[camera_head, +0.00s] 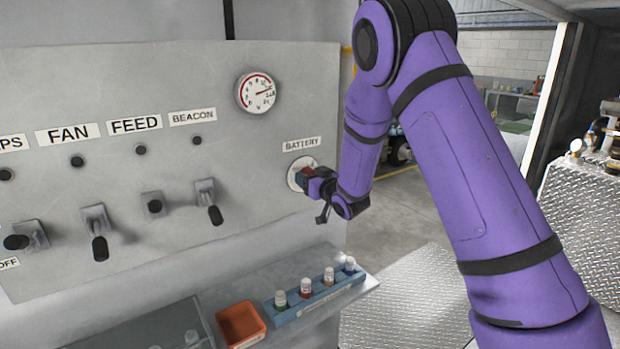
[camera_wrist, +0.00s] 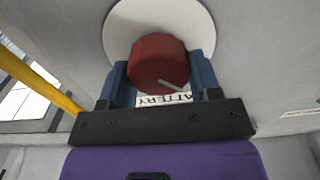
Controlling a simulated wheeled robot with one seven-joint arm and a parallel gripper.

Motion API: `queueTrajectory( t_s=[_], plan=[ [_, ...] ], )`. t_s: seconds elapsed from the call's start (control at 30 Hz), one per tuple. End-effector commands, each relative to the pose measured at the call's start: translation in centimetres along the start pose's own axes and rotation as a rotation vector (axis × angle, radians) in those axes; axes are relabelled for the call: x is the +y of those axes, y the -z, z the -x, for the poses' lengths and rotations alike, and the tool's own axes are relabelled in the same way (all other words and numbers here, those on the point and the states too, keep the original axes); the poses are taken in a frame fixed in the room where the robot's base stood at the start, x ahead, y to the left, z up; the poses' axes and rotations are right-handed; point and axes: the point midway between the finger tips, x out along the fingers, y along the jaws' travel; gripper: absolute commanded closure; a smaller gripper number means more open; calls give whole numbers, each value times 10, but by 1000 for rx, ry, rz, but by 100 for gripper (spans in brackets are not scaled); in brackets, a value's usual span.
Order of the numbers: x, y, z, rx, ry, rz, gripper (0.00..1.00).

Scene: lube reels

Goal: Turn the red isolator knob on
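The red isolator knob (camera_wrist: 158,62) sits on a round pale plate (camera_wrist: 117,30) under the BATTERY label (camera_head: 301,144) at the panel's right end. A pale pointer line on the knob slants toward the lower right in the wrist view. My gripper (camera_head: 304,178) is at the knob, which it largely hides in the head view. In the wrist view, my gripper's (camera_wrist: 160,75) two blue fingers lie against the left and right sides of the knob and look shut on it. The BATTERY label (camera_wrist: 165,100) shows partly between the fingers, upside down.
The grey panel (camera_head: 120,75) carries a gauge (camera_head: 258,92) and several switches to the left. Below, a shelf (camera_head: 345,305) holds a blue rack (camera_head: 320,296) of small bottles and an orange tray (camera_head: 241,325). A yellow rail (camera_wrist: 50,90) shows at left in the wrist view.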

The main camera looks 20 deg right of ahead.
Motion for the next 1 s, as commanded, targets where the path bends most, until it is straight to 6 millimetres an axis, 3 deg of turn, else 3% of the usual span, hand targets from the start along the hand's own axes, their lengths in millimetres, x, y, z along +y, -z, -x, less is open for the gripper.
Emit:
queueTrajectory(
  t_s=[0.47, 1.0],
  plan=[
    [1, 0, 0, 1, -1, -69, 66],
    [4, 0, 0, 2, -2, -519, 66]
  ],
)
